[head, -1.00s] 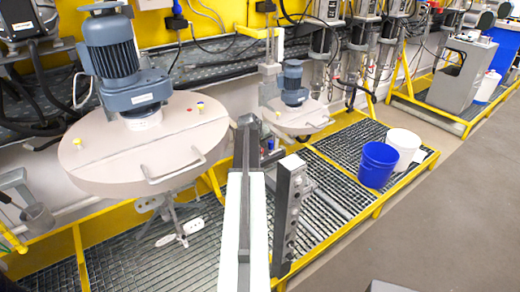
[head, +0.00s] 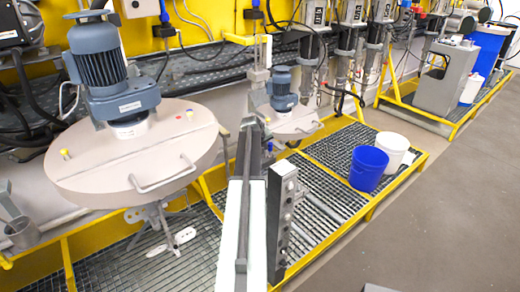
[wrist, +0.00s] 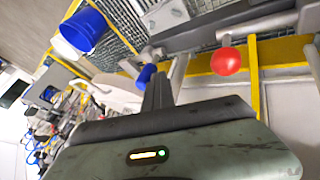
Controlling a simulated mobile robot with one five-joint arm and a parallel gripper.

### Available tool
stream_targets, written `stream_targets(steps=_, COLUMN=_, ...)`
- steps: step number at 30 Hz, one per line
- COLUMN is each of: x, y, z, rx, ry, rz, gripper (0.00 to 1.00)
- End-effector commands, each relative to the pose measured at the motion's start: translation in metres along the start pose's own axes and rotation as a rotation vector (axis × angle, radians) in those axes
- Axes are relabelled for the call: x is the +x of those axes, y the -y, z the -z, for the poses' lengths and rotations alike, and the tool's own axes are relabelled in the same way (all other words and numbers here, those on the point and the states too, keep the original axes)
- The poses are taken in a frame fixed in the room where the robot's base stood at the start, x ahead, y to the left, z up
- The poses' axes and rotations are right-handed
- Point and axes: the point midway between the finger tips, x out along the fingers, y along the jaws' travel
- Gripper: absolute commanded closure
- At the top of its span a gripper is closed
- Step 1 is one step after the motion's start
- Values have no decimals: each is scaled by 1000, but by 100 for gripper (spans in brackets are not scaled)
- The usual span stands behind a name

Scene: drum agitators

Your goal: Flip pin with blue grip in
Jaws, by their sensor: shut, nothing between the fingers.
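In the wrist view, my gripper (wrist: 158,92) shows as dark fingers at the middle, closed together with nothing between them. A small blue grip (wrist: 147,74) shows just beyond the fingertips, slightly left; whether the fingers touch it I cannot tell. Its pin is not clear, partly hidden by my fingers. Grey metal bars lie beside and above it. In the head view my gripper's fingers cannot be made out, and the blue grip is not clearly identifiable.
A red ball knob (wrist: 225,61) stands right of my fingers. The head view shows a large round lid (head: 90,165) with a blue-grey motor (head: 112,85), a smaller agitator (head: 283,92), a blue bucket (head: 368,168) and a white bucket (head: 393,148). Open floor (head: 440,220) lies right.

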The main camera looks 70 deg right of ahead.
Motion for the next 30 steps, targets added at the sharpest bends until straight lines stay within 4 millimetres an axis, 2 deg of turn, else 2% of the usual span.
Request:
stream_targets(steps=8, x=-5, y=-3, z=1, rx=-2, ry=-4, rz=-6, gripper=100)
stream_targets(steps=14, x=-34, y=-2, z=3, rx=-4, ry=-4, rz=-3, gripper=100)
stream_targets(steps=22, x=-93, y=2, z=4, rx=-6, ry=-4, rz=1, gripper=100)
stream_targets(steps=25, x=-103, y=4, z=4, rx=-7, ry=-4, rz=2, gripper=100)
stream_targets(steps=30, x=-103, y=7, z=3, rx=-7, ry=-4, rz=3, gripper=100)
